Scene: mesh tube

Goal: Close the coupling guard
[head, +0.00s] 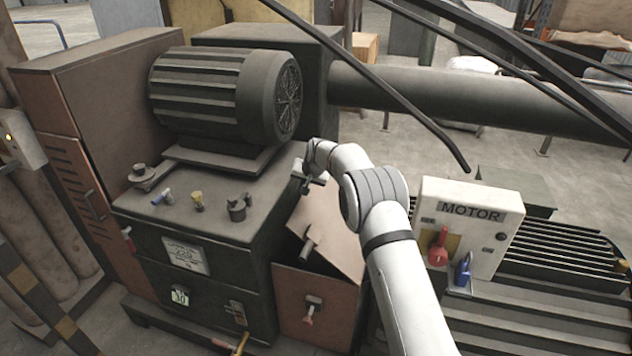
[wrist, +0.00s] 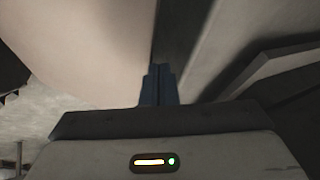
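The coupling guard looks to be the reddish-brown box (head: 290,290) beside the dark machine base. Its lid (head: 335,222) stands raised and tilted, with a small handle (head: 308,246) on its face. My gripper (head: 312,184) is at the lid's upper edge, between the lid and the machine base. In the wrist view the fingers (wrist: 158,84) are together, with nothing seen between them. A broad pale brownish surface (wrist: 85,50), probably the lid, fills the left side close to the fingertips. I cannot tell whether they touch it.
The motor (head: 215,95) sits on the base (head: 240,225) to the left, with small tools and fittings on its top. The white MOTOR panel (head: 465,225) with red and blue handles stands right of my arm. A large pipe (head: 470,105) crosses behind.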

